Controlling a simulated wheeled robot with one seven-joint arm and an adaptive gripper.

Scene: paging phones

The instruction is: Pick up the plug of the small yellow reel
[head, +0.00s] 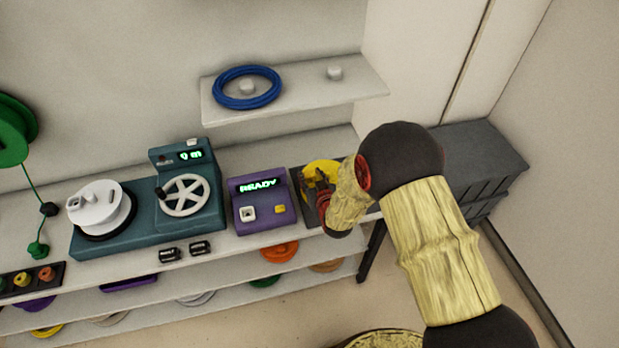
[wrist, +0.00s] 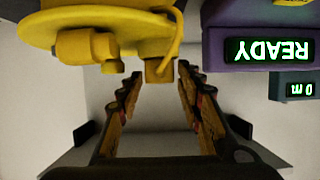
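The small yellow reel (head: 322,170) sits on a dark stand at the right end of the counter, partly covered by my gripper in the head view. In the wrist view the reel (wrist: 125,22) fills the upper left, with a stubby yellow fitting (wrist: 80,46) below its disc. A yellow cable curves down on its right to a small yellow block (wrist: 160,70), which looks like the plug. My gripper (wrist: 161,75) is open, with one finger on each side of that block near the tips. I cannot tell whether either finger touches it.
A purple box (head: 258,205) reading READY stands left of the reel, then a teal winder (head: 150,228) with a white wheel. A shelf (head: 300,110) with a blue coil (head: 247,88) hangs above. A dark cabinet (head: 470,165) stands to the right.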

